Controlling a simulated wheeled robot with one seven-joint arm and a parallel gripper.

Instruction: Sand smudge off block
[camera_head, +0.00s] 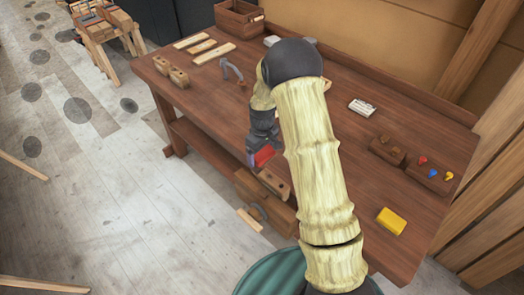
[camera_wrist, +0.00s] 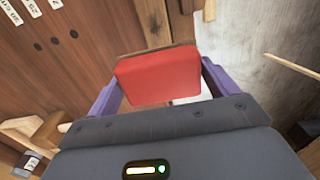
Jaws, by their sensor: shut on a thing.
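My gripper (camera_head: 256,154) is at the front edge of the brown workbench (camera_head: 330,150). Its purple fingers are shut on a red block (camera_head: 264,155), which fills the space between them in the wrist view (camera_wrist: 158,76). I cannot tell whether the two touch.
A yellow block (camera_head: 391,221) and a holder with coloured pegs (camera_head: 428,178) are at the right.

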